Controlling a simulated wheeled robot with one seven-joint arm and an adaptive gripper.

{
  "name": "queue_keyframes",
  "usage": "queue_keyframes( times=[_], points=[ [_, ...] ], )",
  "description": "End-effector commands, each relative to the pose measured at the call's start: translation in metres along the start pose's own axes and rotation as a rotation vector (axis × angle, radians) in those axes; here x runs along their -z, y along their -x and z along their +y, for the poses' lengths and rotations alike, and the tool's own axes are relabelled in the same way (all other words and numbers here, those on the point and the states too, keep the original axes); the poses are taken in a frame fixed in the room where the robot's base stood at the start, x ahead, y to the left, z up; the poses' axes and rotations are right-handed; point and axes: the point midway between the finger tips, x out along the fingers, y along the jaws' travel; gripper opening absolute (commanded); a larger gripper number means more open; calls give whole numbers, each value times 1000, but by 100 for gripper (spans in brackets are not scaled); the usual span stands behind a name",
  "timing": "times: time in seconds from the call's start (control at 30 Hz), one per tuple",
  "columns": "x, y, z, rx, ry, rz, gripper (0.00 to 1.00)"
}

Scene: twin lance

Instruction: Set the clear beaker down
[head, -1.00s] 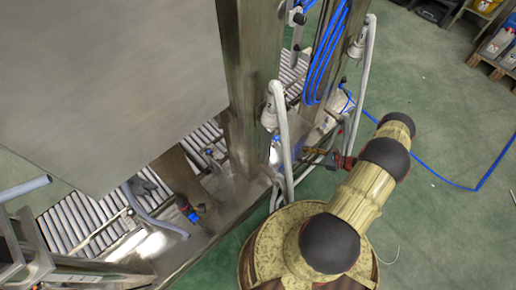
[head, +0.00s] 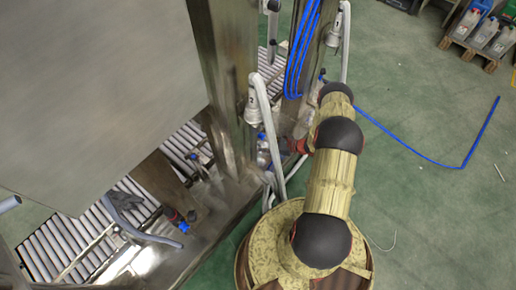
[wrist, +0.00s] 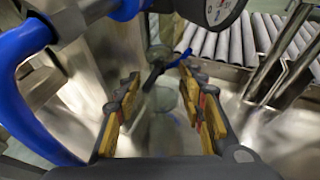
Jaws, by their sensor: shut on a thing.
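My gripper (wrist: 159,80) shows in the wrist view with yellow-padded fingers on both sides of a clear, faintly visible thing, which looks like the clear beaker (wrist: 163,102). The fingers are shut on it, and the metal surface behind shows through it. Its rim and base are hard to make out, so I cannot tell whether it touches the surface below. In the head view my arm reaches towards the steel frame, and its end is small and partly lost among the hoses and posts there.
A steel post (head: 222,80) and a large grey panel (head: 90,90) stand beside the roller conveyor (head: 65,240). Grey and blue hoses hang close to my arm. A pressure gauge (wrist: 218,10) and a thick blue hose (wrist: 25,100) are near my gripper.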

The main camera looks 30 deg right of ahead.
Motion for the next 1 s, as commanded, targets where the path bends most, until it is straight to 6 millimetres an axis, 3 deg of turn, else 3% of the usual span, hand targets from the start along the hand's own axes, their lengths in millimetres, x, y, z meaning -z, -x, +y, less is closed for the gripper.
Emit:
queue_keyframes(
  times=[0.17,0.3,0.4,0.87,0.9,1.0],
  points=[
    [-2,-12,1,-1,-1,0,15],
    [23,-19,1,0,-2,0,15],
    [32,-22,1,0,-2,0,15],
    [34,-23,1,0,-1,0,15],
    [34,-23,0,0,-1,0,41],
    [34,-23,1,0,-1,0,47]
  ],
)
